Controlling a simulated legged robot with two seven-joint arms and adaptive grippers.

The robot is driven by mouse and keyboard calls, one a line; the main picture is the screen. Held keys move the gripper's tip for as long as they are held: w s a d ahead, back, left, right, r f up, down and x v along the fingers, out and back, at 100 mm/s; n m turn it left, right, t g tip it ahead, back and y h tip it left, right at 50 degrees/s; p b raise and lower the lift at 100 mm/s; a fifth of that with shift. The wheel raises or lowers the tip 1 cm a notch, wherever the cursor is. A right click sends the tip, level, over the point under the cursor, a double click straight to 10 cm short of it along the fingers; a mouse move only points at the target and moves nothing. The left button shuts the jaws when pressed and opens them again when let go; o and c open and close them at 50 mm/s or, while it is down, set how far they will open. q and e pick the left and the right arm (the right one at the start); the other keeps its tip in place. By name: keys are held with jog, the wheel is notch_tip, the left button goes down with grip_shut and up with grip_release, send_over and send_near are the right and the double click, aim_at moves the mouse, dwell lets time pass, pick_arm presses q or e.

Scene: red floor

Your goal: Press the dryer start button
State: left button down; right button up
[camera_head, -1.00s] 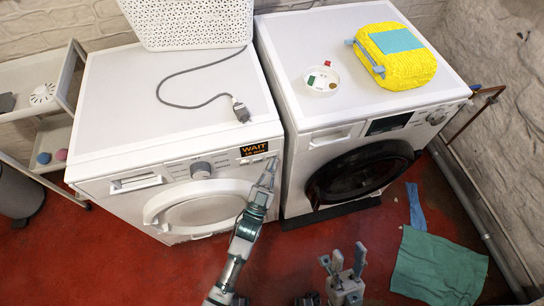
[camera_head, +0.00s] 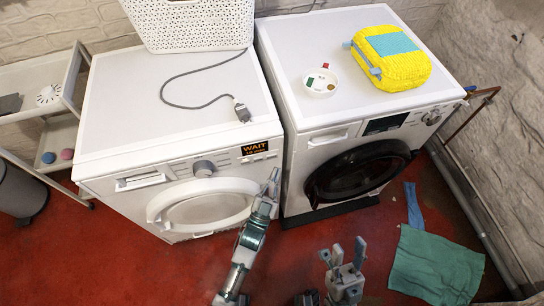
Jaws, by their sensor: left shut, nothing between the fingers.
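Two white front-loading machines stand side by side, and no name on them tells me which is the dryer. The left machine (camera_head: 150,110) has a knob (camera_head: 203,168), a black WAIT label (camera_head: 254,148) and a row of small buttons (camera_head: 258,158) below the label. The right machine (camera_head: 290,60) has a dark round door, a display (camera_head: 385,123) and a knob (camera_head: 432,117). My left gripper (camera_head: 274,178) is shut and empty, in front of the left machine's right edge, below the buttons. My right gripper (camera_head: 345,256) is open and empty, low over the floor.
A white basket (camera_head: 190,25) and a grey cable with a plug (camera_head: 241,111) are on the left machine. A yellow bundle (camera_head: 392,70) and a small white dish (camera_head: 320,82) are on the right machine. A green cloth (camera_head: 435,265) lies on the red floor; a shelf cart (camera_head: 60,140) stands left.

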pick_arm(q)
jog(key=shift+s+d+p, duration=0.2)
jog(key=shift+s, duration=0.45)
jog(key=shift+s+d+p, duration=0.15)
jog(key=shift+s, duration=0.45)
